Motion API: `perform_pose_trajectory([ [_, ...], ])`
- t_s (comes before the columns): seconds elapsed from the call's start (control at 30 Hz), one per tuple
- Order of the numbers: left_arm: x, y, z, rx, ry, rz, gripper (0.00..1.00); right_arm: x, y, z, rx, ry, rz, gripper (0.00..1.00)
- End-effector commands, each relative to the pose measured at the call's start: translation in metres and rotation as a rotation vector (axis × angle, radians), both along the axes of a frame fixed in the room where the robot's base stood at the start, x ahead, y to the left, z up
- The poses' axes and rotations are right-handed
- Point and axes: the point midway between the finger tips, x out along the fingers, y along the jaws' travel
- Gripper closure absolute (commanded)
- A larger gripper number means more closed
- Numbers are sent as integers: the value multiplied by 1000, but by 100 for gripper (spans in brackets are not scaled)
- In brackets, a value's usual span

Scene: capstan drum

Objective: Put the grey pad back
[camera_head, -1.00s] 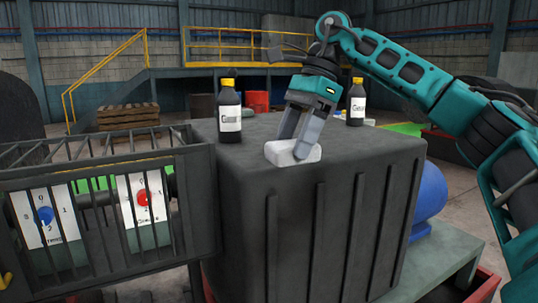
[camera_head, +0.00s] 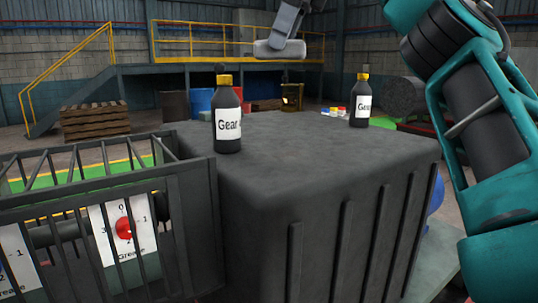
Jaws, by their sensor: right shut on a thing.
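The grey pad (camera_head: 279,50) is a small pale block with rounded edges at the top of the head view. My right gripper (camera_head: 287,33) is shut on it and holds it up, apart from the top of the big dark ribbed box (camera_head: 300,165). Only the lower part of this gripper shows; the rest is cut off by the top edge. My left gripper is not in view.
Two black bottles with yellow caps, one left (camera_head: 228,128) and one right (camera_head: 360,110), stand on the box. A barred cage (camera_head: 185,215) with a red knob (camera_head: 125,229) adjoins it at left. The box top between the bottles is clear.

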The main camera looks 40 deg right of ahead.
Motion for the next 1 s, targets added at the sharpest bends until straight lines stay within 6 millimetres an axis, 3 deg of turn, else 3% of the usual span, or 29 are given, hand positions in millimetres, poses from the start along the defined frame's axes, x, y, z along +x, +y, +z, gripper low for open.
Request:
perform_pose_trajectory([
  [0.27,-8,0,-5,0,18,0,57,-1,-1,-29,0,0,2,68],
  [1.0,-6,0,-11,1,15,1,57,-1,-1,-139,0,2,-1,68],
])
